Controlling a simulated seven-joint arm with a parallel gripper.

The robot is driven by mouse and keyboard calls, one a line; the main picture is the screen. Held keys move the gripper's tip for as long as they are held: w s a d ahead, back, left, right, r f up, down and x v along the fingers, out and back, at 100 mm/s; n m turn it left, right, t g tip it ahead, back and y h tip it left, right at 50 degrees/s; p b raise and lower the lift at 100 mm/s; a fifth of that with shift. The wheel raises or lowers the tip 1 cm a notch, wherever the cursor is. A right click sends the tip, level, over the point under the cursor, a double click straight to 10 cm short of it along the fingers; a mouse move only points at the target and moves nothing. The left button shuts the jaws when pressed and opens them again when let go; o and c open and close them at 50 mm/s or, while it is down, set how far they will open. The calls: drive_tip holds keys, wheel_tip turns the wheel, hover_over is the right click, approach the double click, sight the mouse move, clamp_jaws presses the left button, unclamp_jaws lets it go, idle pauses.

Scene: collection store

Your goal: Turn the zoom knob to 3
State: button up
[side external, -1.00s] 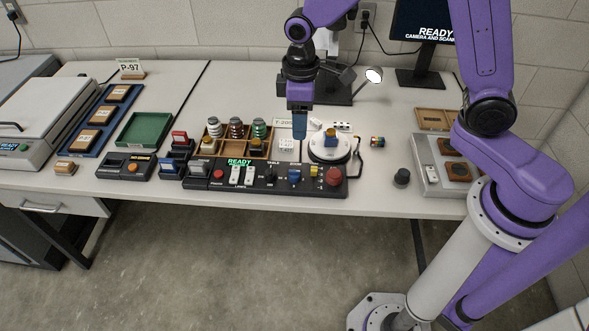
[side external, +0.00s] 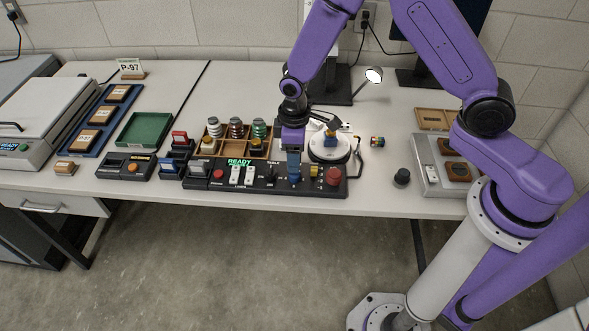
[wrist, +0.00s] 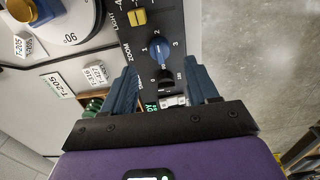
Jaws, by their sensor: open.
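The blue zoom knob (wrist: 158,48) is on the black control panel (wrist: 125,8), beside the word ZOOM and the printed numbers 2 and 3. Its exact setting is too small to tell. In the wrist view my gripper (wrist: 159,68) is open, its two blue fingers apart, with the knob just beyond the fingertips and not between them.
A black table switch (wrist: 165,80) shows between my fingers in the wrist view. The round turntable (side external: 329,147) and wooden spool tray (side external: 262,147) stand behind the panel.

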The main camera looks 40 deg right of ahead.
sight(295, 175)
drive_tip(key=shift+f, duration=3.15)
drive_tip(key=c, duration=1)
